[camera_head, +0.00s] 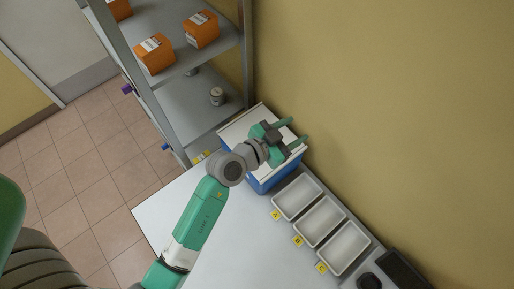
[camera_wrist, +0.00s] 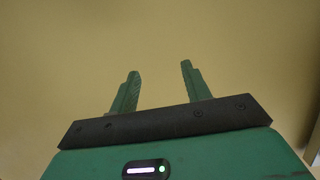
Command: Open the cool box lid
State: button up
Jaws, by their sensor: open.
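The cool box (camera_head: 264,183) is blue with a white lid (camera_head: 238,128). It stands on the white table against the wall, at the foot of the shelf. The lid looks closed, though my arm and gripper hide part of it. My gripper (camera_head: 300,131) is over the lid's right part in the head view, its fingers pointing toward the wall. In the wrist view my gripper (camera_wrist: 158,82) shows two green fingers spread apart with nothing between them, only wall behind. I cannot tell whether the gripper touches the lid.
White trays marked A (camera_head: 297,197), B (camera_head: 320,221) and C (camera_head: 343,249) stand in a row just right of the box. A grey shelf (camera_head: 207,84) with orange boxes (camera_head: 201,29) rises behind-left. The white table (camera_head: 160,207) is clear at the left.

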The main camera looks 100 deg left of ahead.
jog(key=s+d+f+n+g+y, duration=0.1)
jog(key=s+f+n+g, duration=0.1)
jog(key=s+f, duration=0.65)
jog(key=s+d+f+n+g, duration=0.2)
jog(key=s+f, duration=0.5)
jog(key=s, duration=0.2)
jog(key=x, duration=0.8)
jog(key=shift+a+r+p, duration=0.15)
jog(key=shift+r+p, duration=0.1)
jog(key=shift+p, duration=0.1)
grip_shut()
